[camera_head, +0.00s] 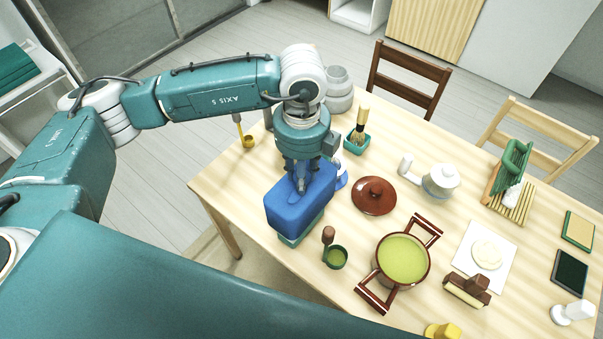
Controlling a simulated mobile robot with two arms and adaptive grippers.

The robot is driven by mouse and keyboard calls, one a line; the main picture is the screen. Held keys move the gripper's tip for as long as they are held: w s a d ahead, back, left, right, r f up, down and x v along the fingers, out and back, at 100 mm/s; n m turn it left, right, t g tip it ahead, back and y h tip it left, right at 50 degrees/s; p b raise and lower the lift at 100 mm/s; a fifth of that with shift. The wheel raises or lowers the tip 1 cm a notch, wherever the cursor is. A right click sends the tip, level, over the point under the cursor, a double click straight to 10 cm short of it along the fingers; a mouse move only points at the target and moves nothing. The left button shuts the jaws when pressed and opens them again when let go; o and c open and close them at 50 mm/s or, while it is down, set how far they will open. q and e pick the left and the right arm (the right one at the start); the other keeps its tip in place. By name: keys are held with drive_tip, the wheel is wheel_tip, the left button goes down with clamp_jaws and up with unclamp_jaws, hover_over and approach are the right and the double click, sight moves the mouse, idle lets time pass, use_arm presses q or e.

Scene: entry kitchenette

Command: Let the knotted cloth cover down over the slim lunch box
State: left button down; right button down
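The blue cloth cover (298,207) is near the left edge of the table. My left gripper (301,183) points straight down onto its top, fingers close together on the knot, which they mostly hide. The slim lunch box (292,241) appears as a teal strip directly below the cover's lower edge. The cover hides the rest of the box. I cannot tell how far the cover reaches down around it. My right gripper is not in view.
On the wooden table (228,189), a brown lid (374,196), a green cup (336,257) and a pot of green liquid (403,259) stand to the right. A teal whisk holder (356,145) is behind. Two chairs (408,75) line the far side.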

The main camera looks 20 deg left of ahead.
use_arm(q)
drive_tip(key=shift+f, duration=0.1)
drive_tip(key=shift+f+b, duration=2.9)
drive_tip(key=shift+f, duration=0.25)
drive_tip(key=shift+f+b, duration=2.15)
drive_tip(key=shift+f, duration=0.3)
drive_tip(key=c, duration=1.3)
unclamp_jaws()
drive_tip(key=shift+o, duration=0.2)
drive_tip(key=shift+r, duration=0.1)
wheel_tip(320, 180, up, 12)
drive_tip(key=shift+f, duration=0.1)
